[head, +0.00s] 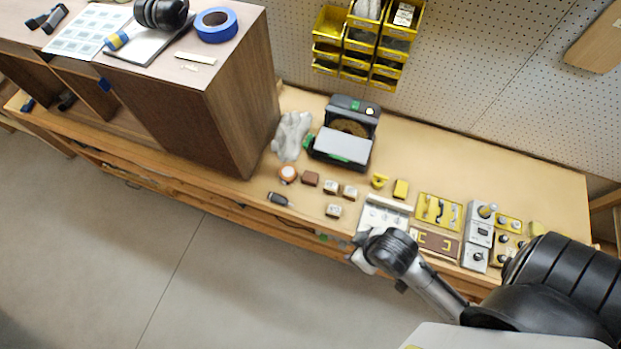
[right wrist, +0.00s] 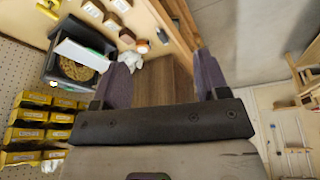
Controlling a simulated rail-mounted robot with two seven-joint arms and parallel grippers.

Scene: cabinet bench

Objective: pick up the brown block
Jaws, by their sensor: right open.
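The brown block (head: 310,178) is small and lies on the wooden bench, between a round orange-and-white item (head: 288,173) and light-topped blocks (head: 330,187). My left gripper is not in view.
A black machine with a pale tray (head: 343,146) stands behind the block. A tall brown cabinet (head: 215,100) rises to the left. A dark small tool (head: 278,199) lies near the front edge. Yellow panels and switch boxes (head: 438,210) fill the bench to the right.

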